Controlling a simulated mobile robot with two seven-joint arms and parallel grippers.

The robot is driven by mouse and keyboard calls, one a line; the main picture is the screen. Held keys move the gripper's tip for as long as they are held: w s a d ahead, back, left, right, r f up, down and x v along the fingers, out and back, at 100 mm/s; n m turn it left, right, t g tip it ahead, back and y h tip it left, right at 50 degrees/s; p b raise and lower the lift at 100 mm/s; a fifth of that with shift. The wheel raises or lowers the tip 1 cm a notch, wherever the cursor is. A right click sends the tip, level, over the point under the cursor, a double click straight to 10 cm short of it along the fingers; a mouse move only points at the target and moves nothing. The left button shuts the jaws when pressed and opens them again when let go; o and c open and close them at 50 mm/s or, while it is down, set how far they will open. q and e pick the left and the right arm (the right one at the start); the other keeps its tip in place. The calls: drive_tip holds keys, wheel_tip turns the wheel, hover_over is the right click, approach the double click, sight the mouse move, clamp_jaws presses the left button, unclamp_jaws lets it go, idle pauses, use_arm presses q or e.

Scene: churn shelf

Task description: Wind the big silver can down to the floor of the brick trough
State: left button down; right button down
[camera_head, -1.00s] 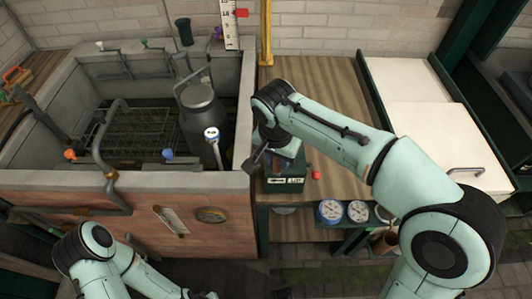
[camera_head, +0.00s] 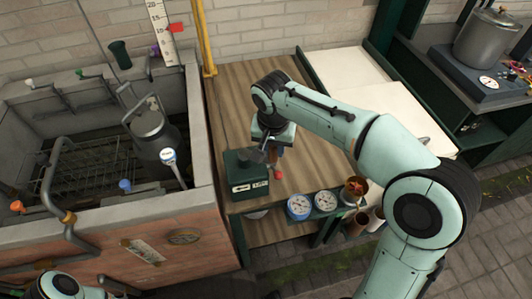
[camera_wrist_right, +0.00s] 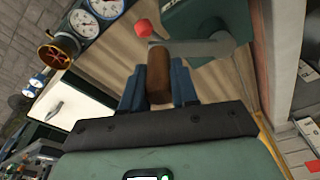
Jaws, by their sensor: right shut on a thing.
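The big silver can (camera_head: 148,123) is in the brick trough (camera_head: 202,130), upright near its right wall, lid and handle at the top. The front rim and a dial post hide its lower part, so I cannot tell how high its base is. A dark green winch box (camera_head: 247,187) with a label stands on the wooden bench right of the trough. My right gripper (camera_wrist_right: 158,90) is shut on the brown crank handle (camera_wrist_right: 158,72), whose grey arm (camera_wrist_right: 195,47) runs to the box. My left gripper is not visible; only part of that arm shows bottom left.
A wire rack (camera_head: 85,160) lies in the trough left of the can. A red knob (camera_wrist_right: 143,28) is close to the crank. A pot (camera_head: 488,40) stands far right.

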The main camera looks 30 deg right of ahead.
drive_tip(key=shift+w+d, duration=0.4)
drive_tip(key=shift+w, duration=0.2)
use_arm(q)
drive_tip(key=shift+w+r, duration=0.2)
use_arm(e)
drive_tip(key=c, duration=0.8)
unclamp_jaws()
drive_tip(key=shift+s, duration=0.15)
drive_tip(key=shift+r, duration=0.1)
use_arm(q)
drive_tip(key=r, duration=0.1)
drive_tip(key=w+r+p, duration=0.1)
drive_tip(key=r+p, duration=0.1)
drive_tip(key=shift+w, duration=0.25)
use_arm(e)
drive_tip(key=r, duration=0.4)
drive_tip(key=s+a+r, duration=0.1)
drive_tip(key=r, duration=0.8)
drive_tip(key=shift+s+a, duration=0.15)
drive_tip(key=shift+s, duration=0.1)
